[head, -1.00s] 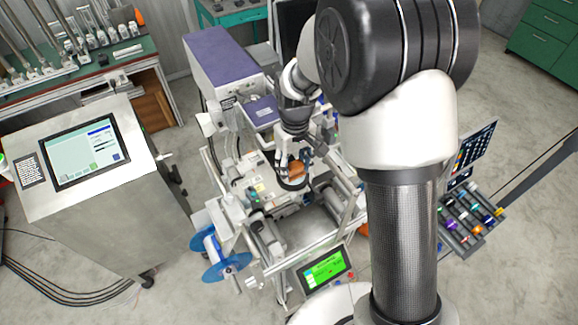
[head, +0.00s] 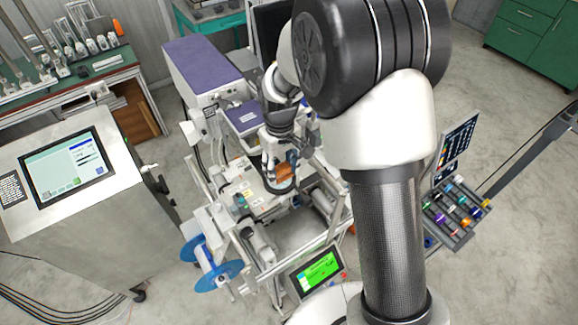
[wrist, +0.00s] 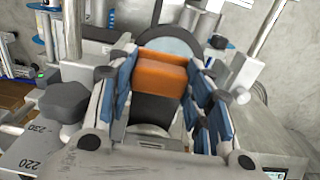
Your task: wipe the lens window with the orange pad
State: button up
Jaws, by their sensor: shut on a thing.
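The orange pad (head: 284,171) is a small block held between the fingers of my gripper (head: 282,160), over the middle of the film machine. In the wrist view the orange pad (wrist: 160,74) sits between the blue-lined fingers of my gripper (wrist: 162,85), which is shut on it. A round grey ring-like part (wrist: 178,43) shows just behind the pad in the wrist view. I cannot tell whether it is the lens window or whether the pad touches it. No lens window can be made out clearly; the pad and fingers cover that area.
The machine has a purple-topped housing (head: 203,68) behind, blue reels (head: 212,272) at front left and a green-lit screen (head: 318,270) in front. A touchscreen cabinet (head: 130,215) stands left. A tray of coloured parts (head: 458,212) is at right. Floor is clear beyond it.

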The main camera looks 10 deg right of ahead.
aim_at(270, 184)
jog(key=shift+s+a, duration=0.1)
jog(key=shift+a, duration=0.3)
jog(key=shift+s+a+f, duration=0.1)
jog(key=shift+s+a, duration=0.55)
jog(key=shift+a, duration=0.25)
jog(key=shift+s+a, duration=0.2)
jog(key=shift+a, duration=0.25)
jog(key=shift+f, duration=0.1)
jog(key=shift+r+p, duration=2.05)
jog(key=shift+r, duration=1)
notch_tip(270, 184, up, 3)
jog(key=shift+p, duration=1.05)
